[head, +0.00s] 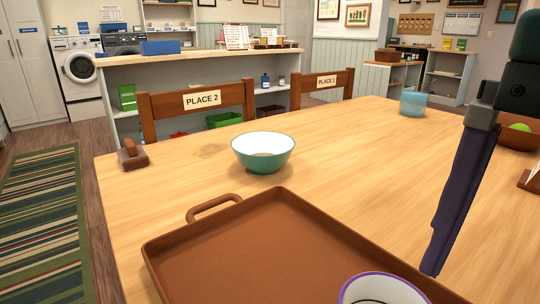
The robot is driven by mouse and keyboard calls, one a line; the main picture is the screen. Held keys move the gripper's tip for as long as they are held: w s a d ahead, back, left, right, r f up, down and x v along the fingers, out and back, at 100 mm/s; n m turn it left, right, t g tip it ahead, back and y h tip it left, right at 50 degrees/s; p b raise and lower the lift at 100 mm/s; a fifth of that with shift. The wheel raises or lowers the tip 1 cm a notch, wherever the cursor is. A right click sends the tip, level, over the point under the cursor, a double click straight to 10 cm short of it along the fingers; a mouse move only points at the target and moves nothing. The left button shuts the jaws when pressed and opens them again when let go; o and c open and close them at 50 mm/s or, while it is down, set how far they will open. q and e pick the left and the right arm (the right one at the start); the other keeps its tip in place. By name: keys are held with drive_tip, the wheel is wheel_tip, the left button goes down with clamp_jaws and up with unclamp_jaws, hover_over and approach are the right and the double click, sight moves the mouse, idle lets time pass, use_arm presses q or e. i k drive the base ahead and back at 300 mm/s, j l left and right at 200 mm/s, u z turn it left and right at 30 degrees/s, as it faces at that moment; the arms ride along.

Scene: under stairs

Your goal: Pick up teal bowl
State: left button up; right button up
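The teal bowl (263,162), teal outside and white inside, stands upright on the wooden table (340,170), just beyond the brown tray. A small brownish patch shows at its bottom. My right gripper (481,117) is high at the right side of the picture, well apart from the bowl. It appears shut on a dark navy cloth (460,195), which hangs down over the table. My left gripper is not in view.
A brown tray (250,240) with a raised handle fills the near table and carries a purple-rimmed white bowl (382,290). A blue cup (413,103) stands far right, near a brown bowl (515,137) holding something green. A small brown wooden object (132,155) lies at the left. Two chairs stand behind.

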sight(262, 153)
drive_tip(key=i+j+u, duration=0.5)
drive_tip(key=i, duration=0.35)
